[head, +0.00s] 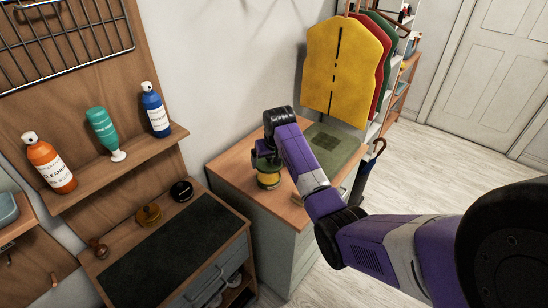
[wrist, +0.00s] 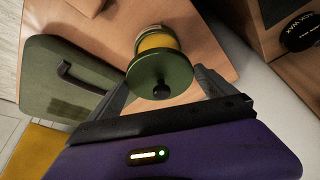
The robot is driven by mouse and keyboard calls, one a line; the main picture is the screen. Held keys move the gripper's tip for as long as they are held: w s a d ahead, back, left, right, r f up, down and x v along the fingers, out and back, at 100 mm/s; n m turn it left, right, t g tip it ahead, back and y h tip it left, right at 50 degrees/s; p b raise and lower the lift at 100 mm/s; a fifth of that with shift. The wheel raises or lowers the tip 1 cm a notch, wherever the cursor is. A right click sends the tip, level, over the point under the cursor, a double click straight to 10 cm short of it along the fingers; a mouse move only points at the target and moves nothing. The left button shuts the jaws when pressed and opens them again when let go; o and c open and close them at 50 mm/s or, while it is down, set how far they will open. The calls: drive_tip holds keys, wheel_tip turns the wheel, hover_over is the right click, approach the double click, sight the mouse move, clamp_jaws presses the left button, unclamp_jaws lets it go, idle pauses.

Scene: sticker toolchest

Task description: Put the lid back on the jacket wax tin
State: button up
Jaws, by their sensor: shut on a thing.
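The jacket wax tin (head: 269,181) has a yellow band and stands upright on the wooden cabinet top, near its left edge. In the wrist view its yellow side (wrist: 157,43) shows behind the lid. The lid (wrist: 160,70) is a round dark green disc with a black knob. My gripper (wrist: 161,79) is shut on the lid, one finger on each side of it. In the head view my gripper (head: 266,160) is right above the tin. The lid hides the tin's mouth, and I cannot tell whether the two touch.
A green case (wrist: 55,85) lies beside the tin on the cabinet (head: 232,172). A lower bench with a dark mat (head: 165,245) holds a black tin (head: 181,190) and a mustard tin (head: 148,214). Jackets (head: 342,70) hang behind. Bottles stand on the left shelf (head: 115,165).

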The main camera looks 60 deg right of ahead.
drive_tip(key=shift+w+d, duration=0.2)
drive_tip(key=shift+w, duration=0.1)
wheel_tip(320, 180, down, 4)
drive_tip(key=b, duration=0.4)
drive_tip(key=shift+f+b, duration=0.25)
drive_tip(key=shift+b, duration=0.1)
drive_tip(key=shift+f+b, duration=0.3)
drive_tip(key=shift+f, duration=0.55)
drive_tip(key=shift+p, duration=0.5)
drive_tip(key=shift+f+p, duration=0.15)
drive_tip(key=shift+p, duration=0.2)
idle(1.6)
drive_tip(key=o, duration=1)
drive_tip(key=shift+c, duration=0.2)
